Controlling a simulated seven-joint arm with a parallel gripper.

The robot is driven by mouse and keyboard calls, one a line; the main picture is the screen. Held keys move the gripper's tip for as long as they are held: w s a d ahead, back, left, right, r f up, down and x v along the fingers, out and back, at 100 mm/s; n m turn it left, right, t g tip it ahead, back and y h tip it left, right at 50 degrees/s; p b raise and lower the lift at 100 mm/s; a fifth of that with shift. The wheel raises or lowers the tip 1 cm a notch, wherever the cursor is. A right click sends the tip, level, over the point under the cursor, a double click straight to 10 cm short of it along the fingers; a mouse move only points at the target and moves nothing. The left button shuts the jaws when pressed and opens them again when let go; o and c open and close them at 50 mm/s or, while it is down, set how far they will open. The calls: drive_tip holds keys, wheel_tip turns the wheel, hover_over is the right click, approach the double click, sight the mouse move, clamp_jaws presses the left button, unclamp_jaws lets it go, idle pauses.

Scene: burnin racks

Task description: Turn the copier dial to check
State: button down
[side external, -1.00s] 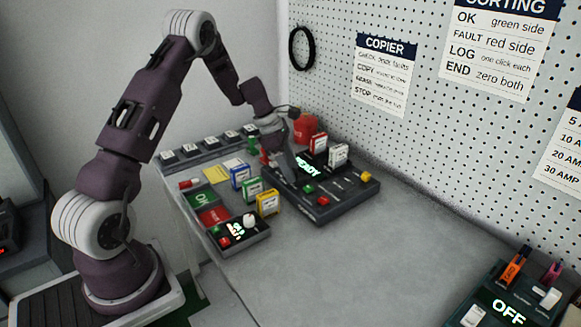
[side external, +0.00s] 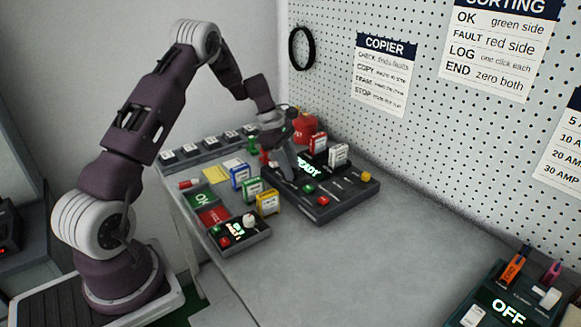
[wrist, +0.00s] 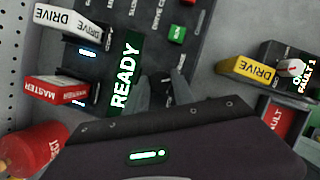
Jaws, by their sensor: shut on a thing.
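The copier (side external: 340,204) is a dark console on the bench, with a lit screen (wrist: 124,72) reading READY. A white DRIVE block (wrist: 66,20) and a red MASTER block (wrist: 58,90) stand in its slots; a green button (wrist: 177,33) is on its top. My gripper (side external: 289,176) is down at the copier's near left part, beside the screen. In the wrist view its fingertips (wrist: 160,82) straddle a small spot at the dial's place, where the jaws are closed on the dial. The dial itself is mostly hidden, and its pointer cannot be read.
A yellow drive (side external: 268,203), a green drive (side external: 252,188) and a blue drive (side external: 239,175) stand left of the copier. A counter box (side external: 254,241) is nearer. A red canister (side external: 306,127) stands behind.

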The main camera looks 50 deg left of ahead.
drive_tip(key=m, duration=0.2)
drive_tip(key=m+g, duration=0.1)
drive_tip(key=shift+w+a+m+h, duration=0.1)
drive_tip(key=shift+w+m+h, duration=0.05)
drive_tip(key=shift+m+h, duration=0.2)
drive_tip(key=m+g, duration=0.1)
drive_tip(key=m, duration=0.2)
drive_tip(key=shift+w+m+g, duration=0.1)
drive_tip(key=shift+m+g, duration=0.25)
drive_tip(key=shift+g, duration=0.05)
drive_tip(key=m, duration=0.2)
drive_tip(key=m+g, duration=0.1)
drive_tip(key=m, duration=0.1)
drive_tip(key=shift+w+g, duration=0.1)
drive_tip(key=shift+g, duration=0.2)
drive_tip(key=shift+m+g+y, duration=0.4)
drive_tip(key=shift+m+y, duration=0.25)
drive_tip(key=shift+m, duration=0.95)
drive_tip(key=c, duration=1.1)
unclamp_jaws()
